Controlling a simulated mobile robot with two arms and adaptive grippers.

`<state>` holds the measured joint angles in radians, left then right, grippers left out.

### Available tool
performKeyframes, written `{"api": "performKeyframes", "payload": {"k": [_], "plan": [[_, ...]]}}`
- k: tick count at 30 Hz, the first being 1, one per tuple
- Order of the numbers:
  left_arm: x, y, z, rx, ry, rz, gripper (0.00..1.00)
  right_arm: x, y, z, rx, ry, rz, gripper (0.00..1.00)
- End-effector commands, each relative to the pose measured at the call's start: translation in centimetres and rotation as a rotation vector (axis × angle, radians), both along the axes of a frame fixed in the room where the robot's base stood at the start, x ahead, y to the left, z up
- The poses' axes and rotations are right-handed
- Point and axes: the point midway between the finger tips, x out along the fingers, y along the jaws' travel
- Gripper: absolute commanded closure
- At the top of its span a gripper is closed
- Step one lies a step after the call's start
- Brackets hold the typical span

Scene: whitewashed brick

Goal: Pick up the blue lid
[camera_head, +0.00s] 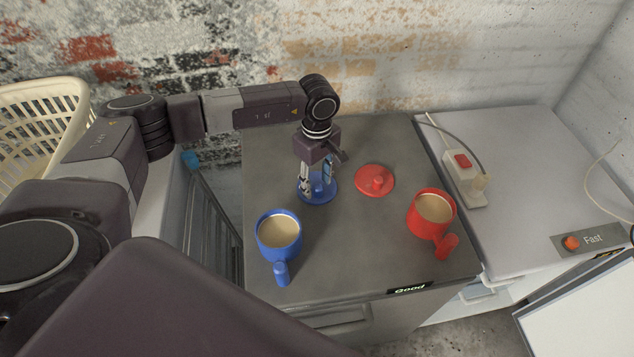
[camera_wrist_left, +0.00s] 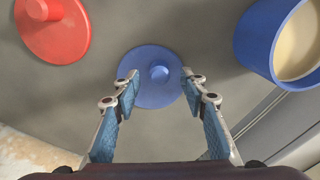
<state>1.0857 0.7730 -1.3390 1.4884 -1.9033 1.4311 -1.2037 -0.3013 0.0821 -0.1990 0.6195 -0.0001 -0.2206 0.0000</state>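The blue lid (camera_head: 320,196) lies flat on the grey counter, a round disc with a small knob in its middle. In the left wrist view the blue lid (camera_wrist_left: 155,93) is centred ahead of the fingers. My left gripper (camera_head: 316,184) points down over it. In the wrist view my left gripper (camera_wrist_left: 159,78) is open, with the knob between and slightly beyond the fingertips in the picture and a gap on each side. Nothing is held. In the head view the fingers partly hide the lid. My right gripper is not in view.
A blue mug (camera_head: 279,236) of light brown drink stands in front of the lid. A power strip (camera_head: 464,178) lies on the adjoining white surface. A brick wall (camera_head: 380,55) stands behind.

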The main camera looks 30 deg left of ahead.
Motion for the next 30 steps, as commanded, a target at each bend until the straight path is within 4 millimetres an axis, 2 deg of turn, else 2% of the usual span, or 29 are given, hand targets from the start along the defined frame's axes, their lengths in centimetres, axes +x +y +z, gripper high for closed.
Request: {"api": "performKeyframes", "payload": {"k": [4, 10, 21, 30], "plan": [[-0.02, -0.02, -1.1, 0.0, 0.0, 0.001, 0.6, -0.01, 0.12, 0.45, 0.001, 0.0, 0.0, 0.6], [0.0, -0.02, -1.27, 0.0, -0.001, 0.001, 0.6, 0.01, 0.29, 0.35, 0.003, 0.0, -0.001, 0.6], [0.0, -0.04, -1.21, -0.001, -0.001, 0.001, 1.0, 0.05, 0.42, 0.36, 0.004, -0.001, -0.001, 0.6], [0.05, -0.05, -1.05, -0.002, -0.002, 0.001, 1.0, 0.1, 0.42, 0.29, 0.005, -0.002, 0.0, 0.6]]}}
